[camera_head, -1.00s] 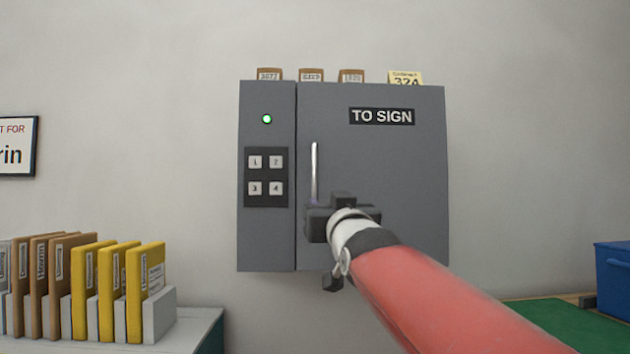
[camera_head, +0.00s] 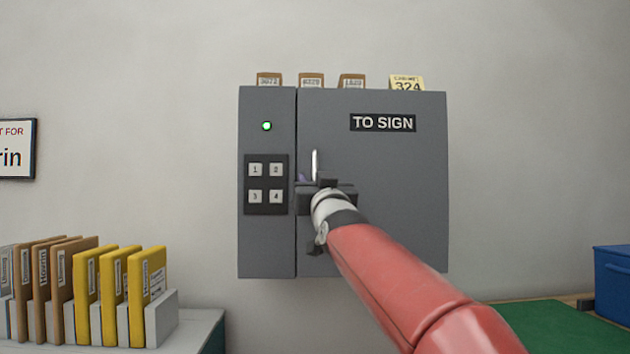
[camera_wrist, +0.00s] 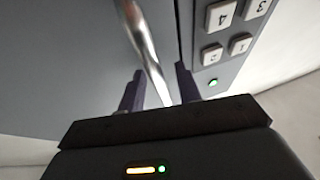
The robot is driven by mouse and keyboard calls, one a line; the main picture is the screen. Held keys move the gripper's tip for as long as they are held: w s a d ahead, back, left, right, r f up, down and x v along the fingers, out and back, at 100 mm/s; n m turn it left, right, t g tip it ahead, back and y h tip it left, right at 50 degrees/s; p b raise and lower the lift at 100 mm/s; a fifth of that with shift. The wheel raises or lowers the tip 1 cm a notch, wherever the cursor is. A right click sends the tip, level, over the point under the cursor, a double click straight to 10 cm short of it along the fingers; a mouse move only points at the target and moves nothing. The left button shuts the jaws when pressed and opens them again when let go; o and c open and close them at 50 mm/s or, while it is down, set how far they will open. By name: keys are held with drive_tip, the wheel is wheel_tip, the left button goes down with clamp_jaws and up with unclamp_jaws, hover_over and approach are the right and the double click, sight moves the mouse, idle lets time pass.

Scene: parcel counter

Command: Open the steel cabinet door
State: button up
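The grey steel cabinet door (camera_head: 400,170), labelled TO SIGN, is shut on the wall cabinet in the head view. Its upright silver handle (camera_head: 314,163) is near the door's left edge; the lower part is hidden behind my gripper (camera_head: 316,182). In the wrist view the handle (camera_wrist: 145,42) runs down between the two dark purple fingers of my gripper (camera_wrist: 160,86). The fingers are apart, with a gap visible on either side of the handle. My gripper is open around the handle.
Left of the door is a panel with a number keypad (camera_head: 266,184) and a lit green light (camera_head: 266,126). Parcels and a yellow 324 card (camera_head: 407,83) are on top. Yellow and brown folders (camera_head: 114,290) stand lower left; a blue bin (camera_head: 612,273) is at right.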

drive_tip(key=shift+c, duration=0.3)
clamp_jaws()
drive_tip(key=shift+b, duration=0.35)
drive_tip(key=shift+s+d+f+b, duration=0.15)
drive_tip(key=shift+d+f+b, duration=0.05)
drive_tip(key=shift+b, duration=0.7)
drive_tip(key=shift+r+b, duration=0.2)
drive_tip(key=shift+b, duration=0.1)
drive_tip(key=shift+d, duration=0.1)
drive_tip(key=shift+s+b, duration=0.1)
drive_tip(key=shift+b, duration=0.4)
